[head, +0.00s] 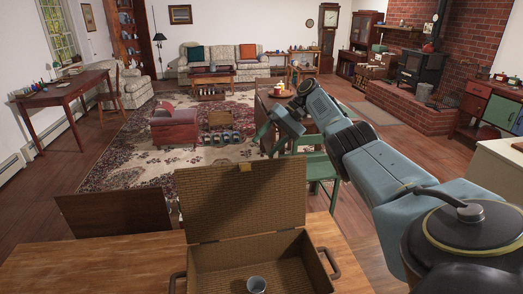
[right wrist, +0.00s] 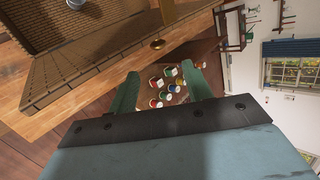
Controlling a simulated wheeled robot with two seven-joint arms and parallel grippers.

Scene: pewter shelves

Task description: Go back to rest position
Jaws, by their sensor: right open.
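My right gripper (head: 272,140) is at the end of the blue-grey arm that comes in from the right in the head view. It hangs in the air beyond and above the wicker basket (head: 245,203). In the right wrist view its two green fingers (right wrist: 160,84) are apart, with nothing held between them. My left gripper is not in view. The basket stands open on the wooden table (head: 110,262), lid raised, with a grey metal cup (head: 256,285) inside.
The basket also shows at the upper left of the right wrist view (right wrist: 75,62). A green chair (head: 318,168) stands beyond the table, near my arm. Several colourful small containers (right wrist: 170,88) lie farther off, seen between the fingers. A white counter (head: 498,165) is at the right.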

